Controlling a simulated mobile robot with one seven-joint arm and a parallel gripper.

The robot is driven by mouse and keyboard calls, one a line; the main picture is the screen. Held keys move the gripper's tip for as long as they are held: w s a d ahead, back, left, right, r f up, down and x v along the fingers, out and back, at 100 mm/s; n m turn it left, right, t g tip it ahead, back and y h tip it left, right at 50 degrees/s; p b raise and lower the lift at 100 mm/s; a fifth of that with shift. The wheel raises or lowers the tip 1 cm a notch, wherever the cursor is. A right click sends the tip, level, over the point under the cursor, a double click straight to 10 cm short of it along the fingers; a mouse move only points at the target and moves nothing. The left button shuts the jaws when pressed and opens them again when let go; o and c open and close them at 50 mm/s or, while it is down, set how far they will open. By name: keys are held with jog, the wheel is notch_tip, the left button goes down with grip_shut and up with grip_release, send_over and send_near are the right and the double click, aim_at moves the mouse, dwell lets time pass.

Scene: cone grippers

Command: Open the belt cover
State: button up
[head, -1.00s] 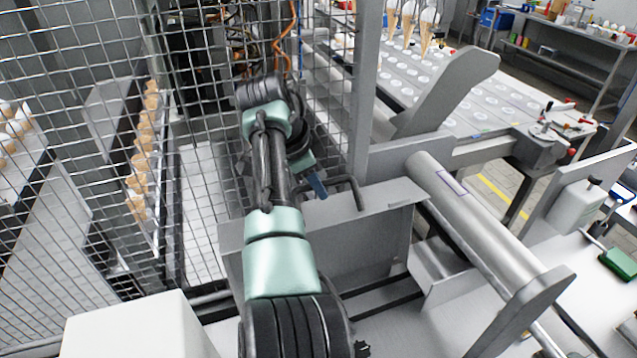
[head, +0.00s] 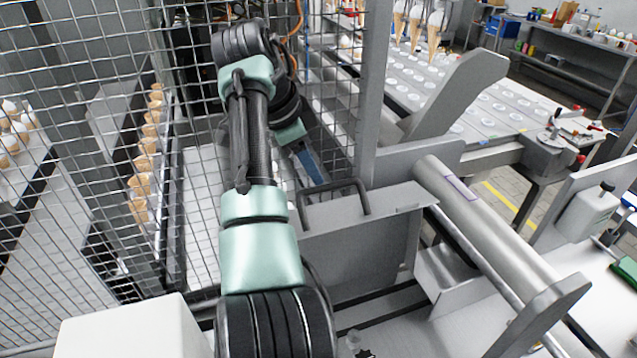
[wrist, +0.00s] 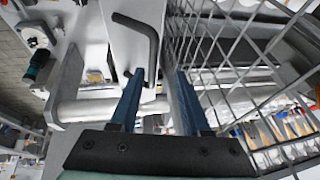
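The belt cover (head: 350,245) is a grey metal panel in the middle of the head view, below my gripper. A black bar handle (head: 338,185) stands on its top edge. The handle also shows in the wrist view (wrist: 153,45), above and left of the fingertips. My gripper (head: 312,170) hangs just behind the handle's left part in the head view. In the wrist view my gripper (wrist: 160,75) has its two blue fingers apart, with nothing held between them. Only one finger shows clearly in the head view.
A wire mesh fence (head: 70,130) stands close on the left and behind my arm. A grey post (head: 374,90) rises behind the cover. A metal roller (head: 490,225) lies to the right. The conveyor (head: 470,105) with cones above it is at the back right.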

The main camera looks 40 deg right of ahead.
jog(key=b+v, duration=0.1)
jog(key=v, duration=0.5)
dwell(0.4)
